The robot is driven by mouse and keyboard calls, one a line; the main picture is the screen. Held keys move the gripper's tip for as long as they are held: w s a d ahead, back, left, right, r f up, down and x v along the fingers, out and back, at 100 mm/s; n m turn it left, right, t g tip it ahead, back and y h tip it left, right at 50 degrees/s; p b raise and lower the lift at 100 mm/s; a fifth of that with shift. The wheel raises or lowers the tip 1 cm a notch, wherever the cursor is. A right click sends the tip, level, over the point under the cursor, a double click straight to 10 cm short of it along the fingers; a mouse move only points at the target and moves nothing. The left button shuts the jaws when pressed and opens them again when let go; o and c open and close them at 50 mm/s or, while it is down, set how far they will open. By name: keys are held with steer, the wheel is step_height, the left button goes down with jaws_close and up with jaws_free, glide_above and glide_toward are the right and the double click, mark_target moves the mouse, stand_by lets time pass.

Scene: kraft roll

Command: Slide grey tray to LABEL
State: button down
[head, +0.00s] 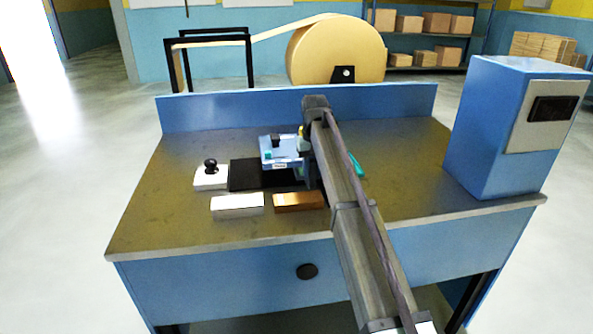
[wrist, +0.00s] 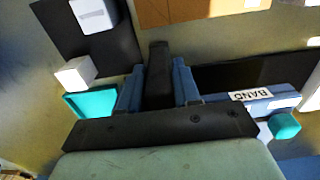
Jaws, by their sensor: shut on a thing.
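My gripper (wrist: 158,88) is shut on a black upright bar (wrist: 158,55), which stands between its two blue fingers. In the head view my gripper (head: 308,165) is low over the bench, mostly hidden by my arm. Left of it is a blue unit (head: 282,148) with a small white tag. In the wrist view the unit's tag reads BAND (wrist: 250,95), with a teal block (wrist: 284,126) next to it. I cannot tell which part is the grey tray, and no LABEL marking is readable.
Left of the unit are a black plate (head: 248,176) and a white block with a black knob (head: 210,176). A white block (head: 237,203) and brown block (head: 298,201) lie in front. A tall blue box (head: 487,130) stands right. The bench's left side is clear.

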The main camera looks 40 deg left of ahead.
steer(key=shift+w+d, duration=0.55)
steer(key=shift+w, duration=0.05)
steer(key=c, duration=0.9)
jaws_free()
steer(key=shift+d, duration=0.1)
steer(key=shift+r, duration=0.2)
step_height(320, 180, up, 14)
steer(key=shift+f, duration=0.25)
